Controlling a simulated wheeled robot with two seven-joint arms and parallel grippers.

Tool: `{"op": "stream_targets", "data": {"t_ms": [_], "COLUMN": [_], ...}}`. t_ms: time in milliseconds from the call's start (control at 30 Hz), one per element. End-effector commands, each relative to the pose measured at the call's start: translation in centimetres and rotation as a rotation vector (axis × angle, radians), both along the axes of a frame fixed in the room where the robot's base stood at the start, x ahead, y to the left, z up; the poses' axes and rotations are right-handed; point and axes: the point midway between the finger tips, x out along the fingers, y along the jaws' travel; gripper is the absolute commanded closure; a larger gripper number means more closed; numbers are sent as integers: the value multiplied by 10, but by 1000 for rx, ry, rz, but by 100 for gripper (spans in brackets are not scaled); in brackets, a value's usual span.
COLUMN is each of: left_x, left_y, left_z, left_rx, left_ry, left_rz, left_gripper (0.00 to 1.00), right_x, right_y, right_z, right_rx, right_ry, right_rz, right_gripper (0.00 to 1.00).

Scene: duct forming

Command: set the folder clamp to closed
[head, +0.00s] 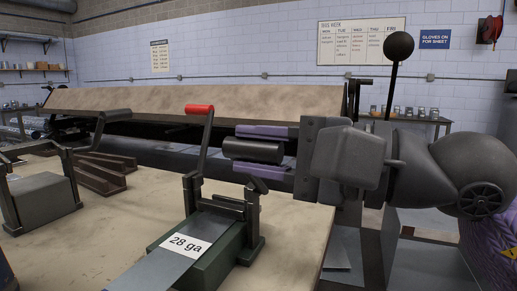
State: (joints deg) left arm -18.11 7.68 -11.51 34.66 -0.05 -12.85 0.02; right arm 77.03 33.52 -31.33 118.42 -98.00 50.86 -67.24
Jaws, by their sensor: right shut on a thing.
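The folder (270,101) is a long beige-faced machine with dark ends, spanning the view behind the table. My right gripper (245,150) comes in from the right, in front of the folder. Its purple fingers are shut on a dark cylindrical grip (252,151), which lies roughly level between them. What the grip joins to is hidden. A tall black lever with a ball knob (398,46) stands upright at the right, beyond my right gripper; its lower end is hidden. I cannot tell which part is the clamp, or its setting. My left gripper is out of view.
A green device with a red-tipped lever (200,109) stands on the beige table (110,235), just left of my right gripper. A sheet labelled 28 ga (185,245) lies on it. Brown channels (103,174) and a grey block (42,200) occupy the table's left.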

Motion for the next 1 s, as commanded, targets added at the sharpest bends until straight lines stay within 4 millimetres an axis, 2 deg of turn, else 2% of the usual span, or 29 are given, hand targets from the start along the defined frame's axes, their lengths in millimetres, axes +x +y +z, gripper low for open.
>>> {"op": "stream_targets", "data": {"t_ms": [67, 100, 267, 700, 767, 1000], "left_x": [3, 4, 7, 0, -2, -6], "left_y": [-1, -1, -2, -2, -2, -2], "left_z": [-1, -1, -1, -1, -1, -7], "left_rx": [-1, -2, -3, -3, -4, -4], "left_ry": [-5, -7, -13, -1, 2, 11], "left_rz": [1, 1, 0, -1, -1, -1], "left_gripper": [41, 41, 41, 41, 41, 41], "right_x": [0, 0, 0, -1, -3, -22], "right_y": [1, 1, 1, -3, -10, -57], "right_z": [-4, -4, -3, -2, -3, -4], "right_rx": [-8, -9, -7, -4, -3, -4], "right_ry": [6, 7, 6, 5, 7, 8], "right_rz": [3, 3, 3, 0, -1, -4], "right_gripper": [100, 66, 33, 33, 33, 33]}}
